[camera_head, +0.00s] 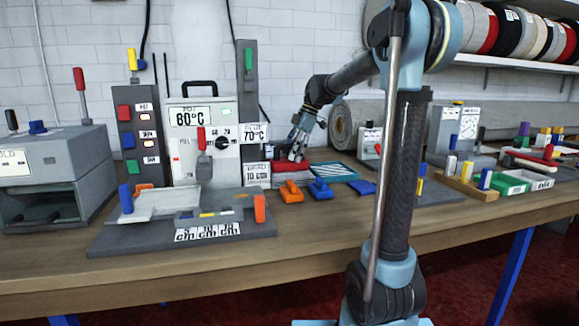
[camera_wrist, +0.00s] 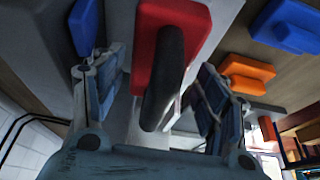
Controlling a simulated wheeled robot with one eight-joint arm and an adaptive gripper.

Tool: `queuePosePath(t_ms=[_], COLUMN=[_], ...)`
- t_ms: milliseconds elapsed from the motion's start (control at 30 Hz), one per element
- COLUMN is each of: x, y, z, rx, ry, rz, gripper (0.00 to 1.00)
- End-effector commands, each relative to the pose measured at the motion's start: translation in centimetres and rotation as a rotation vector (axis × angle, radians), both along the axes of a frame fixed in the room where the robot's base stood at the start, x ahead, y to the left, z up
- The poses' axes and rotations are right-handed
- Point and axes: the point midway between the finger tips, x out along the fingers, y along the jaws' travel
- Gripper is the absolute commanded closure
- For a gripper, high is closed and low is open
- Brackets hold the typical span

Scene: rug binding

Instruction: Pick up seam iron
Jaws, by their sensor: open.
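A red block with a dark upright handle, which looks like the seam iron (camera_wrist: 190,22), lies between my fingers in the wrist view. My gripper (camera_wrist: 160,62) is open, with one finger on each side of the dark handle. I see gaps between the fingers and the handle. In the head view my gripper (camera_head: 297,150) points down over the bench beside the heater box. The iron is small there and mostly hidden by the fingers, so I cannot tell its full outline.
Two orange and blue clamp-like pieces (camera_head: 291,191) stand just in front. A teal-edged tray (camera_head: 327,172) lies to the right. A carpet roll (camera_head: 345,128) is behind. The front bench edge is clear.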

Motion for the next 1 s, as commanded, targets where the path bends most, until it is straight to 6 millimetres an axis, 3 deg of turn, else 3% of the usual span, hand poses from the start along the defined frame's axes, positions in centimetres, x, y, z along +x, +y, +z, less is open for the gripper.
queuePosePath(t_ms=[233, 533, 833, 1000], x=[-0.2, -0.3, -0.3, -0.3], y=[1.2, 1.3, 1.3, 1.4], z=[-2.8, -3.2, -3.1, -3.1], rx=[0.000, 0.000, 0.000, 0.001], ry=[-0.001, 0.000, 0.000, 0.000], rz=[0.002, 0.001, 0.001, 0.002], gripper=[0.33, 0.33, 0.99, 1.00])
